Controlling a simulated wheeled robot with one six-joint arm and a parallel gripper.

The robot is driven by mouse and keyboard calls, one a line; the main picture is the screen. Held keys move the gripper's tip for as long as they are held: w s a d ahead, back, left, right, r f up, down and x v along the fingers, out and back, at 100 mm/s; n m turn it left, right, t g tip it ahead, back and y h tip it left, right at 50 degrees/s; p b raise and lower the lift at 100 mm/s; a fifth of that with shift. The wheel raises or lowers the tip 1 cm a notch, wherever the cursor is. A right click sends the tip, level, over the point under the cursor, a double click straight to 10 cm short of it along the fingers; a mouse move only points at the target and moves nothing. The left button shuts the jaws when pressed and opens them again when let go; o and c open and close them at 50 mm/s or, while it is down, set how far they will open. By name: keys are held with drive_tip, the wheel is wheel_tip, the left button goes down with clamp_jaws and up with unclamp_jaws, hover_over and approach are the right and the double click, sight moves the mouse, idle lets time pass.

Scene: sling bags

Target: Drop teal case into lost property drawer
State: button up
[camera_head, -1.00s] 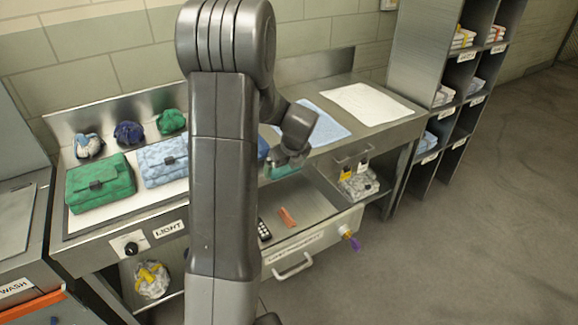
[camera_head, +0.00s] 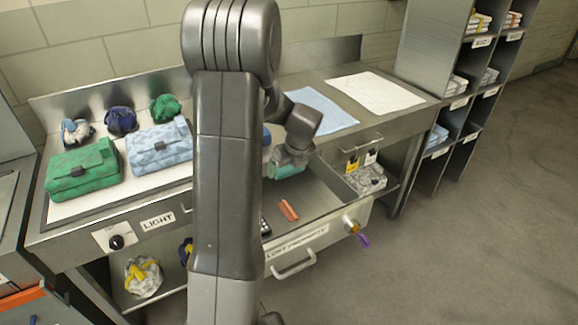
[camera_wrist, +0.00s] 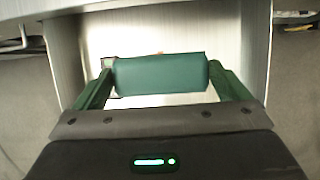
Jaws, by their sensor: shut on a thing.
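The teal case (camera_wrist: 160,75) is a small rounded block, gripped across its length between both fingers of my gripper (camera_wrist: 162,84) in the wrist view. In the head view the teal case (camera_head: 286,171) hangs under my gripper (camera_head: 288,160), over the open drawer. The lost property drawer (camera_head: 325,228) is pulled out below the counter, with a lettered front and a handle. In the wrist view the drawer's pale floor and side walls (camera_wrist: 258,60) lie below the case. My arm hides the drawer's left part.
An orange item (camera_head: 289,210) and a dark remote-like item (camera_head: 265,226) lie in the drawer. A purple-tipped item (camera_head: 356,232) sticks out at its right front corner. Green (camera_head: 82,183) and light blue (camera_head: 158,150) bags lie on the counter left. Shelving (camera_head: 452,60) stands right.

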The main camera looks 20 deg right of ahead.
wheel_tip(320, 180, down, 5)
drive_tip(key=b, duration=0.4)
drive_tip(key=shift+r, duration=0.1)
drive_tip(key=o, duration=0.6)
drive_tip(key=shift+r, duration=0.15)
drive_tip(key=p+v, duration=0.1)
drive_tip(key=v, duration=1.2)
drive_tip(key=shift+s+r, duration=0.1)
drive_tip(key=shift+r, duration=0.15)
drive_tip(key=shift+f, duration=0.1)
